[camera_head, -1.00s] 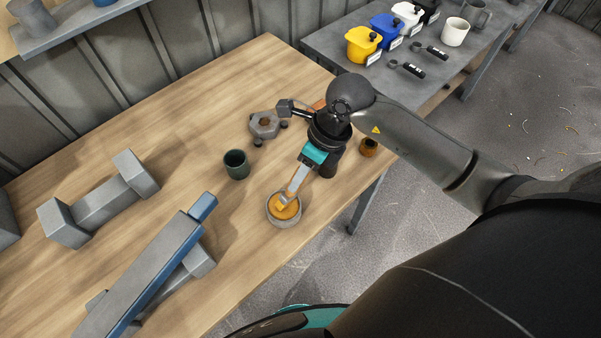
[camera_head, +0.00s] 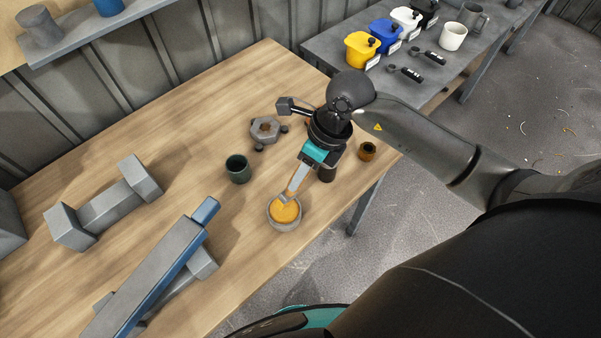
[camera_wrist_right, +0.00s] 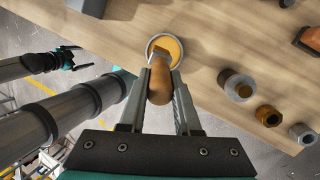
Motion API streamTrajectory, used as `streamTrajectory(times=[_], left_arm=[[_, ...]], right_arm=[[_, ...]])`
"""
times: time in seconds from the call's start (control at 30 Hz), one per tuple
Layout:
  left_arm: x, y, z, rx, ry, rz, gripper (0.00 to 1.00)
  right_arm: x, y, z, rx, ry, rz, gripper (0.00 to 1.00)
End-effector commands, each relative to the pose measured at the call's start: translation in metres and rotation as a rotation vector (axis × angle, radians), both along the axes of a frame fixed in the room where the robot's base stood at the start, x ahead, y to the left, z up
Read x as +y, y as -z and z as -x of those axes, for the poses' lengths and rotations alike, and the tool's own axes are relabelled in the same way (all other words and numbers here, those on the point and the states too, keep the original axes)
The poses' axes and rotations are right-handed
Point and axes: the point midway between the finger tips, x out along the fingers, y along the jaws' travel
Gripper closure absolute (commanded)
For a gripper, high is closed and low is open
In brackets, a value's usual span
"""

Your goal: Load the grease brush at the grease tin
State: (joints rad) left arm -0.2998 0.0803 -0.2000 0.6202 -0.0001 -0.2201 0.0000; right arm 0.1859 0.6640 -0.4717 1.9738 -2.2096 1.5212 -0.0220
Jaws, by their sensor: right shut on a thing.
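The grease tin (camera_head: 271,222) is a small round grey tub of orange-yellow grease near the table's front edge. It also shows in the right wrist view (camera_wrist_right: 151,44). My right gripper (camera_head: 293,187) reaches down over it and is shut on the grease brush (camera_head: 287,195). In the right wrist view, the brush's brown wooden handle (camera_wrist_right: 159,82) sits between the fingertips, and its far end overlaps the tin. The bristles are mostly hidden, so I cannot tell how deep they sit. My left gripper (camera_wrist_right: 66,58) appears at the left of the right wrist view, far from the tin; its jaws are unclear.
A small brown jar (camera_head: 367,151) stands near the right edge. Grey blocks and a blue-grey bar (camera_head: 165,270) occupy the left front.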

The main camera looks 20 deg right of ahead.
Motion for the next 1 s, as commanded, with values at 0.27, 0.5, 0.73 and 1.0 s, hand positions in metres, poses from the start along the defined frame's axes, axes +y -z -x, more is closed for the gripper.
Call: streamTrajectory(times=[0.27,0.5,0.73,1.0], left_arm=[[0.0,-0.021,0.0,0.0,0.0,0.0,0.0],[0.0,-0.033,0.0,0.0,0.0,0.0,0.0],[0.0,-0.032,0.0,0.0,0.0,0.0,0.0],[0.0,-0.032,0.0,0.0,0.0,0.0,0.0]], right_arm=[[0.0,-0.026,0.0,-0.002,-0.001,0.0,1.0],[0.0,-0.042,0.0,-0.001,-0.001,-0.001,1.0],[0.0,-0.041,0.0,-0.001,-0.001,-0.001,1.0],[0.0,-0.041,0.0,-0.001,-0.001,-0.001,1.0]])
